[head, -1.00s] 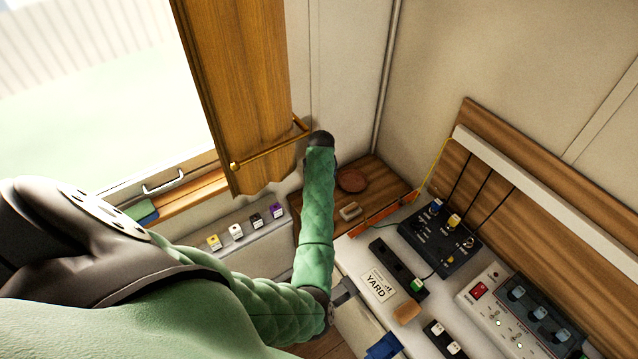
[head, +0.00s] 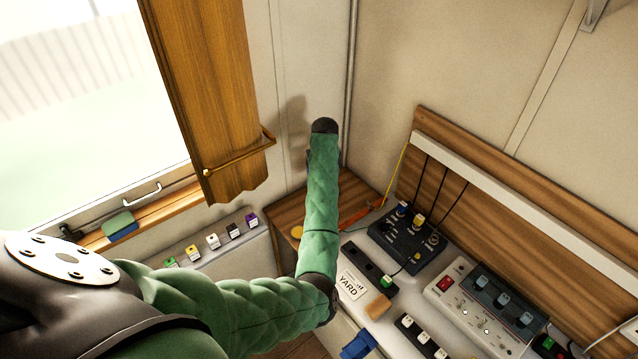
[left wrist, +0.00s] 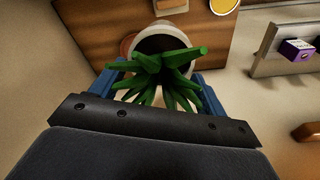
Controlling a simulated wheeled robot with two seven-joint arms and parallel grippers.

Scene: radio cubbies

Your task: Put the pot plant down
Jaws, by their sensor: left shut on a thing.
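The pot plant (left wrist: 165,72) has spiky green leaves in a dark-soiled, pale-rimmed round pot. In the left wrist view it sits between the blue fingers of my left gripper (left wrist: 160,78), which is shut on it. Below it is a brown wooden top (left wrist: 100,20). Part of a reddish-brown round saucer (left wrist: 127,44) shows beside the pot, partly hidden by it. I cannot tell whether the pot touches the saucer. In the head view my forearm hides the plant and the saucer, over the corner wooden top (head: 288,212).
A yellow disc (head: 297,232) lies on the wooden top, left of my forearm. A ledge with several small coloured boxes (head: 213,241) runs under the window. To the right are a black switch box (head: 405,240) and a YARD sign (head: 351,285). A brown curtain (head: 215,90) hangs close by.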

